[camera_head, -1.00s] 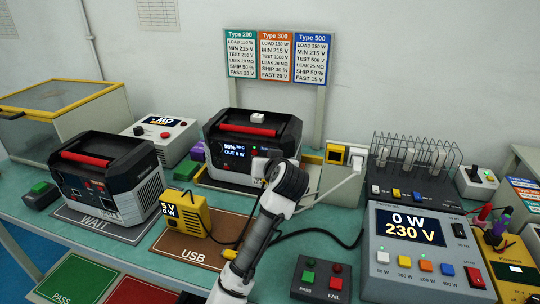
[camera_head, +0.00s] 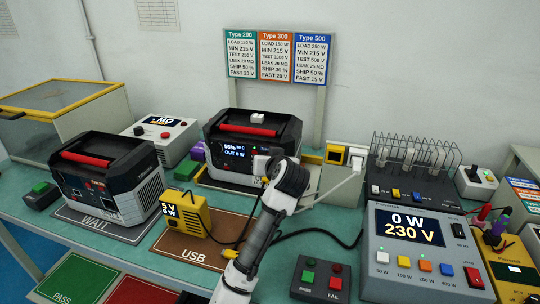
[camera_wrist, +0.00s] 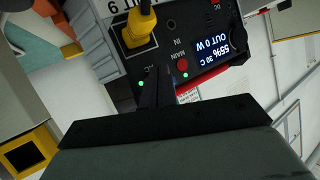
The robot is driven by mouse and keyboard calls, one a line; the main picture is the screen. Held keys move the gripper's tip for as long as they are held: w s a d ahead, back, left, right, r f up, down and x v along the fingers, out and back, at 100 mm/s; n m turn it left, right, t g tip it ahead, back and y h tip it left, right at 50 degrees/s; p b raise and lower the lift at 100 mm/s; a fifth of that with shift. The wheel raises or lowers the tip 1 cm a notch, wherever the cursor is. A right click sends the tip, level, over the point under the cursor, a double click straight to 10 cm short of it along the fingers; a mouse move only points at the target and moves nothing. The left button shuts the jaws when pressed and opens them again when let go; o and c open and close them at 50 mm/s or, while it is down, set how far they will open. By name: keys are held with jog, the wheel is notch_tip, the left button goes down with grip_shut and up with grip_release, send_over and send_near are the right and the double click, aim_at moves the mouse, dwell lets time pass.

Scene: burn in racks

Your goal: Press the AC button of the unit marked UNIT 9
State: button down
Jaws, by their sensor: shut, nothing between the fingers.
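The black unit with a red handle (camera_head: 250,130) stands at the back of the bench. In the wrist view its front panel (camera_wrist: 208,22) appears upside down, with a lit display (camera_wrist: 213,45) reading 55%, 30 C, OUT 0 W. A label ending in 9 (camera_wrist: 113,5) is partly cut off there. A red MAIN button (camera_wrist: 182,66) and two green lights show. My gripper (camera_wrist: 157,82) is shut and empty, its tips at the panel beside the AC label (camera_wrist: 147,68). The tips hide the AC button; contact cannot be told.
A yellow plug (camera_wrist: 138,28) sits in the panel near my fingers. A second black unit (camera_head: 105,180) stands on the WAIT mat. A yellow meter (camera_head: 186,213), dark cables and a grey load box (camera_head: 420,255) surround my arm.

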jog(key=shift+s, duration=0.1)
jog(key=shift+s+a, duration=0.15)
jog(key=shift+s, duration=0.3)
jog(key=s+a, duration=0.2)
jog(key=s, duration=0.3)
jog(key=shift+s, duration=0.35)
dwell(0.8)
jog(key=s+a+b, duration=0.1)
jog(key=s+a, duration=0.1)
jog(key=s, duration=0.5)
jog(key=shift+s+a, duration=0.15)
jog(key=shift+s, duration=0.2)
dwell(0.3)
